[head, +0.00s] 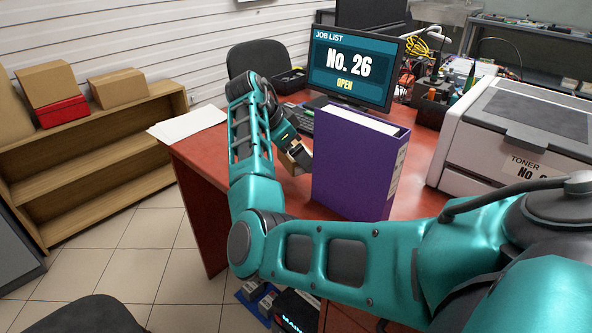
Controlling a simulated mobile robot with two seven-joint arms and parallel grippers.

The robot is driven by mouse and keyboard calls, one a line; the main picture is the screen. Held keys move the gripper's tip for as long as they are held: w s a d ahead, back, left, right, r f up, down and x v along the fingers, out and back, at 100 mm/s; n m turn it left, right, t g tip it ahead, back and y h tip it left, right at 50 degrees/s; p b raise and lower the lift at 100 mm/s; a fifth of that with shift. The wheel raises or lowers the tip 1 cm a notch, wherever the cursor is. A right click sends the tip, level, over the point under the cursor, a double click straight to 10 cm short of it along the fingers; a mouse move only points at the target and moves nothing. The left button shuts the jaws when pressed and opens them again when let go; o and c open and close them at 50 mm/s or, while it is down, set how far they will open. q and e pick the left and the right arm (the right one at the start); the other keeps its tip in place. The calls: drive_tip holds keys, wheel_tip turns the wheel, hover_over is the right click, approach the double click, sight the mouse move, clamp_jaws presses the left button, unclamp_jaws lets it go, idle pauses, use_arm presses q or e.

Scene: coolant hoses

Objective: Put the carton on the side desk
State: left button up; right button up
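One teal arm of mine comes in from the right and reaches over the red-brown desk (240,168). Its gripper (297,155) is low over the desk, just left of a purple binder that partly hides it. Cardboard cartons stand on the wooden shelf at the left: a larger one (47,82) and a lower one (118,88). Which carton is meant is unclear, and no desk is marked as the side desk. My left gripper is not in view.
The purple binder (350,165) stands upright on the desk. A monitor (352,68) reading "No. 26 OPEN" stands behind it, and a printer (510,140) at right. Papers (187,123) lie at the left corner. A red box (62,112) sits on the shelf (100,165). Chairs stand nearby.

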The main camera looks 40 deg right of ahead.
sight(296, 181)
wheel_tip(296, 181, down, 5)
drive_tip(key=shift+r+b, duration=0.1)
drive_tip(key=shift+b, duration=0.25)
drive_tip(key=o, duration=0.7)
drive_tip(key=shift+r, duration=0.1)
drive_tip(key=shift+p+v, duration=1)
drive_tip(key=shift+v, duration=5)
